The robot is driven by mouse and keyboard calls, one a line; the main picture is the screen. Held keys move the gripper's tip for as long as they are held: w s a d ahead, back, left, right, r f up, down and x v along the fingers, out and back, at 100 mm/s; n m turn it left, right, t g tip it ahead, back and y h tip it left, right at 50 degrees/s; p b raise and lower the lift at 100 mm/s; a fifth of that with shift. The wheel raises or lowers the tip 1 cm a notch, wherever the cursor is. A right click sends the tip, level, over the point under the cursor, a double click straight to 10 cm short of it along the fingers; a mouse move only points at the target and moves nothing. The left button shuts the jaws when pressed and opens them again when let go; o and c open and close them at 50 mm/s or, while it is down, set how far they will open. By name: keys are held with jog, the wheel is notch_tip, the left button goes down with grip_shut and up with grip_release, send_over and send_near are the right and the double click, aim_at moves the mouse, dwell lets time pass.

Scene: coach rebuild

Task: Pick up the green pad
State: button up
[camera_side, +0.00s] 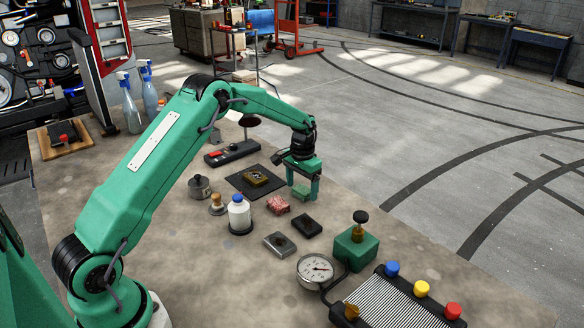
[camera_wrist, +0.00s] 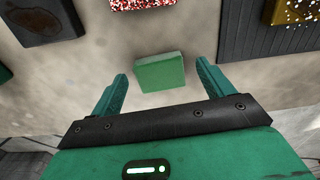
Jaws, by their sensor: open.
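The green pad (camera_wrist: 160,72) is a small flat block lying on the table, seen in the wrist view just ahead of and between my two fingers. In the side view the green pad (camera_side: 301,193) shows partly between the fingers of my gripper (camera_side: 303,197). My gripper also shows in the wrist view (camera_wrist: 160,88), with its fingers spread wide to either side of the pad. Nothing is held. How far the fingertips are above the table is hard to tell.
A red-and-white speckled block (camera_side: 278,205) lies close to the pad. A black mat (camera_side: 247,183) with a brass piece is beyond. Dark and grey blocks (camera_side: 307,225), a white bottle (camera_side: 239,214), a gauge (camera_side: 316,270) and a green box (camera_side: 356,250) stand nearby. The table's right edge is close.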

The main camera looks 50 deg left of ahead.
jog(key=shift+f, duration=0.4)
jog(key=c, duration=1.1)
